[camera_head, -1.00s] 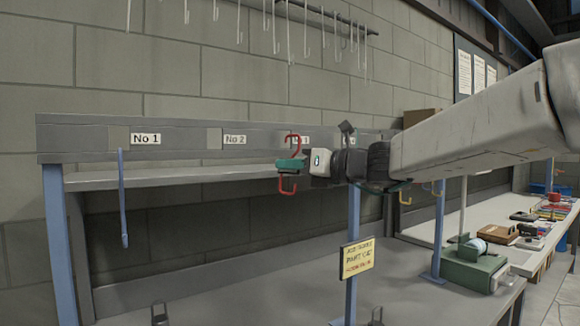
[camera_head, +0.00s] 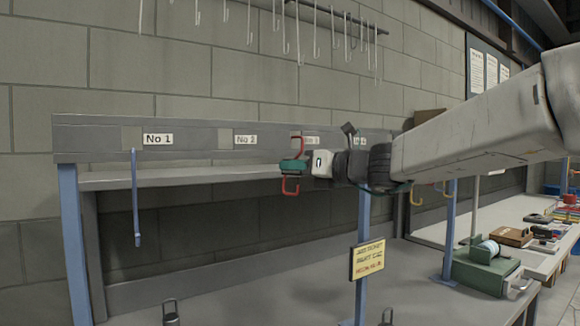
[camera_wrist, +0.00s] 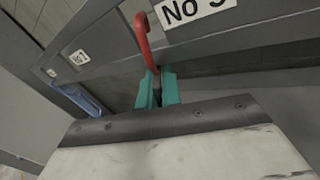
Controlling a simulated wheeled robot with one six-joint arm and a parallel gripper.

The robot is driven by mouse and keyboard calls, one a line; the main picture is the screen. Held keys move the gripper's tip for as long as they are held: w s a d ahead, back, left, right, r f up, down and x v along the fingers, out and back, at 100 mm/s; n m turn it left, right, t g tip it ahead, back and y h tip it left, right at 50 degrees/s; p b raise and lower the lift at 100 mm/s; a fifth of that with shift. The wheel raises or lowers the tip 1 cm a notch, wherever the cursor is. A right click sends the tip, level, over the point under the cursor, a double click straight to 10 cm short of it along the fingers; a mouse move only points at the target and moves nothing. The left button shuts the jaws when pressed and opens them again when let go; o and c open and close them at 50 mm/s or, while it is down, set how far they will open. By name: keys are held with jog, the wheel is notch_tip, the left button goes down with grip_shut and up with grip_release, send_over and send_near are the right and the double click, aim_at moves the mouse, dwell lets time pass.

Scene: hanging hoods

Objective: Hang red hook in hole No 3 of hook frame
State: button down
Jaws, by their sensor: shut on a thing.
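The red hook (camera_head: 291,186) is upright in my gripper (camera_head: 293,167), whose teal fingers are shut on its middle. Its upper curve stands above the fingers and its lower bend hangs below. In the head view it overlaps the grey hook frame (camera_head: 200,147) near the third label. In the wrist view the red hook (camera_wrist: 144,38) rises from the teal fingers (camera_wrist: 157,90) beside the label No 3 (camera_wrist: 190,10), which is cut off at the top. I cannot tell whether the hook touches the frame. The hole itself is not clearly visible.
A blue hook (camera_head: 135,198) hangs below label No 1 (camera_head: 158,139). Yellow hooks (camera_head: 416,196) hang beyond my arm. Several pale hooks hang from the wall rail (camera_head: 340,13). A side table (camera_head: 455,215) holds assorted items at right.

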jog(key=shift+f, duration=1.2)
jog(key=c, duration=1.5)
grip_release()
